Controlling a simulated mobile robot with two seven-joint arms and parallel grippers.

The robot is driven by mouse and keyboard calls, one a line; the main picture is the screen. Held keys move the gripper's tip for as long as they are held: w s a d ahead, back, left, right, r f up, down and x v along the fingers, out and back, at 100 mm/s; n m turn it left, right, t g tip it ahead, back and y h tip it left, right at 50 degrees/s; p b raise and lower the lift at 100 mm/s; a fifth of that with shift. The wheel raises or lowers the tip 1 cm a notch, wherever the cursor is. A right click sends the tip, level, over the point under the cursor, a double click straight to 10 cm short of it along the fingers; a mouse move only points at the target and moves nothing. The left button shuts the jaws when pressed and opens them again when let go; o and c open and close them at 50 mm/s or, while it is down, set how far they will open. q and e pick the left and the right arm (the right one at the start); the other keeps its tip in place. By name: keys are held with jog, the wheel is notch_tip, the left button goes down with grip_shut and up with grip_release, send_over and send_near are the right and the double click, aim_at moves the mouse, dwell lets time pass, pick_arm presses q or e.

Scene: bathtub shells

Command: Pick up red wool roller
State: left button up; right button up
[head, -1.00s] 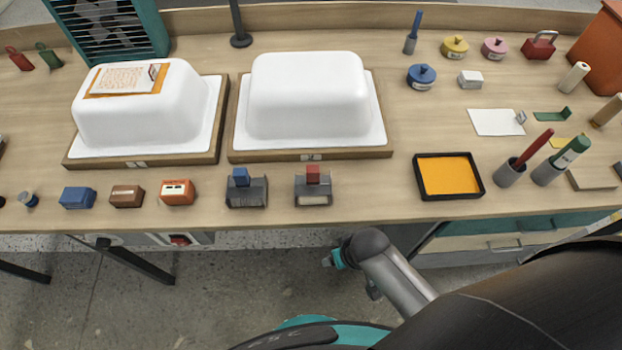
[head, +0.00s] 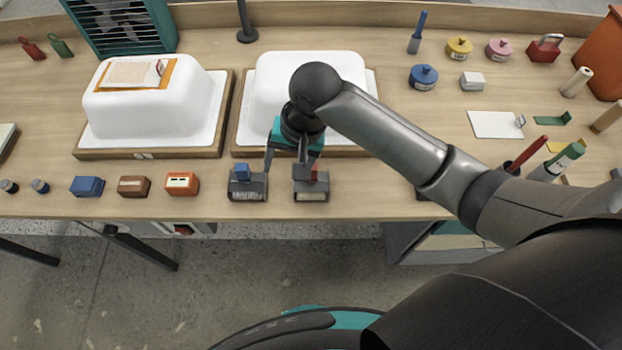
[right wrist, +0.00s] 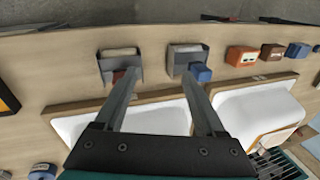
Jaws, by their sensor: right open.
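The red wool roller (head: 311,188) appears to be the grey bracket with a red block and a pale front part near the table's front edge. It also shows at the left in the right wrist view (right wrist: 119,56). My right gripper (head: 290,168) is open and empty above the front of the table. One finger overlaps the red block in both views; I cannot tell whether it touches. The other finger points near a matching bracket with a blue block (head: 248,184). In the right wrist view the open fingers (right wrist: 160,72) straddle the space between both brackets. My left gripper is out of view.
Two white tub shells (head: 150,115) (head: 262,85) on wooden-edged boards stand behind the brackets. Orange (head: 182,184), brown (head: 134,187) and blue (head: 87,187) blocks line the front edge to the left. Cups with a red stick (head: 527,154) and a green-capped stick (head: 568,157) stand right.

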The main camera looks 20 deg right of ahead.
jog(key=w+d+r+m+g+h, duration=0.1)
jog(key=w+d+r+m+h, duration=0.1)
jog(key=d+r+m, duration=0.4)
jog(key=n+b, duration=0.2)
send_over(317, 189)
jog(key=w+a, duration=0.1)
jog(key=w, duration=0.1)
jog(key=shift+h, duration=0.3)
jog(key=f, duration=0.8)
jog(key=shift+s, duration=0.2)
jog(key=shift+w+d+f+b, duration=0.1)
jog(key=shift+f+b, duration=0.15)
jog(key=shift+f, duration=1.15)
jog(key=shift+w+f+b, duration=0.1)
jog(key=shift+f+b, duration=0.15)
jog(key=shift+f, duration=1.15)
grip_shut()
